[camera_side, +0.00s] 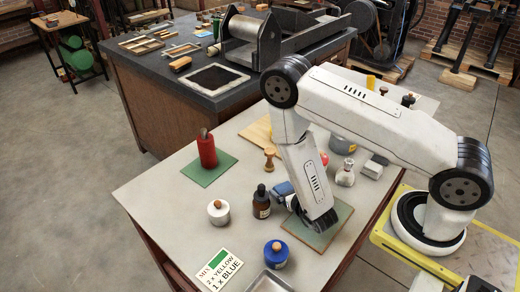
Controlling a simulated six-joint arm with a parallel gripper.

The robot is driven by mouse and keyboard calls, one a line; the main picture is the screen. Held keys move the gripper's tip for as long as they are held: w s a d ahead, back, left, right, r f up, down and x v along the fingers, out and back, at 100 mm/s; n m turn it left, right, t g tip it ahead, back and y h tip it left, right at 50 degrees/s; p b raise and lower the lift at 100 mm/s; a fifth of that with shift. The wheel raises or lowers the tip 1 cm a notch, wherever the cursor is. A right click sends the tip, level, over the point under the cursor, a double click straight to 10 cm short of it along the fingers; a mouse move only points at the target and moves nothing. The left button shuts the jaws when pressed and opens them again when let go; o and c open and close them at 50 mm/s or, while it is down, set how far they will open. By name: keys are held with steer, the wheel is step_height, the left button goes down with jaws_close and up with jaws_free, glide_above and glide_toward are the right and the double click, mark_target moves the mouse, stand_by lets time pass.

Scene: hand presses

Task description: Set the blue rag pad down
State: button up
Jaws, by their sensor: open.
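A blue object (283,190), which looks like the blue rag pad, shows just left of my forearm, partly hidden by it. I cannot tell whether it rests on the table or touches my arm. My gripper (319,224) points down low over a green mat (341,212) at the right of the pale table. It is open; the space between its fingers is hard to see from here.
Left of my gripper stand a dark dropper bottle (261,204), a white knobbed jar (218,212) and a blue knobbed jar (275,254). A red roll-like object (207,151) stands on another green mat (209,173). A mix card (219,270) lies at the front.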

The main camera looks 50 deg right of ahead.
steer(key=shift+r, duration=0.15)
steer(key=shift+v, duration=3.75)
